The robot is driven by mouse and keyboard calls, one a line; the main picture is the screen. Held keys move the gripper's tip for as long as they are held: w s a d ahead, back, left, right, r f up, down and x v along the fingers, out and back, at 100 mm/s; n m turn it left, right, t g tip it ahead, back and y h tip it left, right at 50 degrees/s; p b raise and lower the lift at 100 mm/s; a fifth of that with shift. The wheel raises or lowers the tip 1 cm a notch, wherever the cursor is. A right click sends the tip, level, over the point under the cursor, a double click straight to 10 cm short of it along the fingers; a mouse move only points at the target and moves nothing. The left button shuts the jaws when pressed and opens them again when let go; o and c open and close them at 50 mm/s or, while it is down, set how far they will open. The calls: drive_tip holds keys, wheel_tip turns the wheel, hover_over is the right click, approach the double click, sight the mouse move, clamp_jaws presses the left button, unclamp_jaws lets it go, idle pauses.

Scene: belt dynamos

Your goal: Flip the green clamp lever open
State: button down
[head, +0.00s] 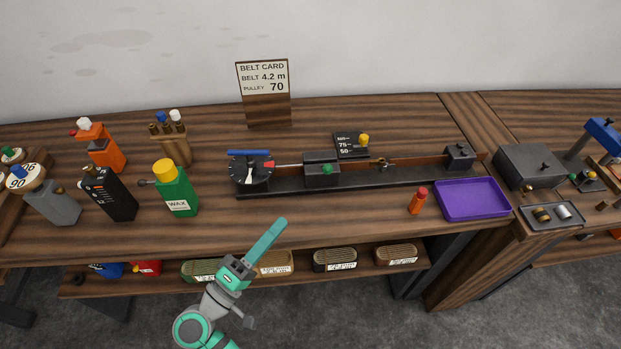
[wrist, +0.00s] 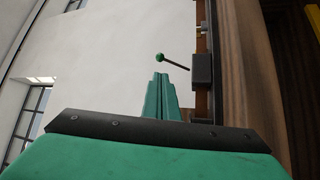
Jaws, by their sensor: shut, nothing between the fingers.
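The green clamp lever is a thin dark rod with a green ball knob (head: 328,169), at the dark carriage block (head: 313,158) on the long black rail. In the wrist view the green knob (wrist: 160,57) stands out from the block (wrist: 203,70) on its rod, just beyond my fingertips. My teal gripper (head: 281,222) is at the table's front edge, in front of the rail and left of the lever, pointing up and to the right. Its fingers are together and empty in the wrist view (wrist: 160,77), apart from the lever.
A green wax bottle (head: 178,192) stands left of the rail. A small orange bottle (head: 418,202) and a purple tray (head: 470,199) stand to the right. A dial (head: 251,174) with a blue bar sits at the rail's left end. The table between my gripper and the rail is clear.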

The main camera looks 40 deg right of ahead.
approach(325, 167)
drive_tip(key=x, duration=0.2)
drive_tip(key=f+x, duration=0.1)
drive_tip(key=x, duration=0.2)
drive_tip(key=shift+d, duration=0.45)
idle(0.4)
